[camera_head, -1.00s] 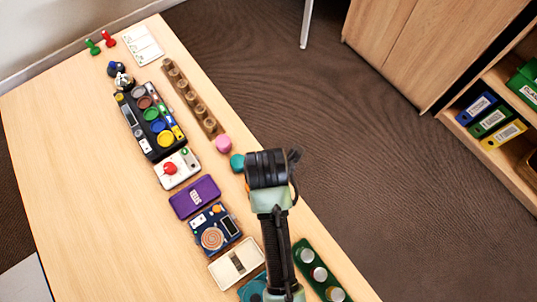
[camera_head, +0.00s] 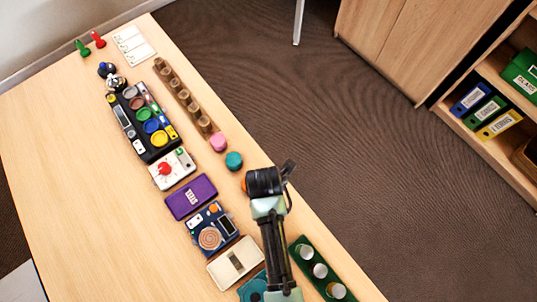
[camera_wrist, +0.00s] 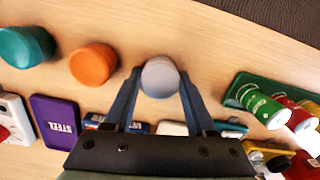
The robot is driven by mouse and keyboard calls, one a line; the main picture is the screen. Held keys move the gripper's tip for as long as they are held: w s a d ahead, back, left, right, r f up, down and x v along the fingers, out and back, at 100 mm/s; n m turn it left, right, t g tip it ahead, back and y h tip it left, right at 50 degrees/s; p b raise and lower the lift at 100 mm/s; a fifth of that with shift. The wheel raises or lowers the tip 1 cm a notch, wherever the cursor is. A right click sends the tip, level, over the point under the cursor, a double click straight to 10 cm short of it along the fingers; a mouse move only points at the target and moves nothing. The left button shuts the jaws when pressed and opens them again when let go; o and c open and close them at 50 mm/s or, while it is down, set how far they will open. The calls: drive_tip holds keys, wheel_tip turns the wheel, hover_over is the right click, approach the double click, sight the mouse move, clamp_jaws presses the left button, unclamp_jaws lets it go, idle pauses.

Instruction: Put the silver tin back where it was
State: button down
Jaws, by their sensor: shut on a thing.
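The silver tin (camera_wrist: 160,77) is a plain grey round tin. In the wrist view it sits between the two fingers of my gripper (camera_wrist: 160,80), which is shut on it. I cannot tell whether its base touches the table. In the head view my gripper hides the tin. An orange tin (camera_wrist: 93,64) and a teal tin (camera_wrist: 27,46) lie to its left in the wrist view, in a rough row. In the head view, the teal tin (camera_head: 234,161) and a pink tin (camera_head: 218,141) stand beyond my gripper near the table's right edge.
A green rack (camera_head: 297,243) with several silver-topped cans is beside my arm; it shows at right in the wrist view (camera_wrist: 240,84). A purple box (camera_head: 191,197), a blue device (camera_head: 212,228) and a white case (camera_head: 236,262) line the left. The table's left side is clear.

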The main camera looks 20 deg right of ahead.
drive_tip(key=shift+c, duration=1.1)
unclamp_jaws()
drive_tip(key=shift+f, duration=0.1)
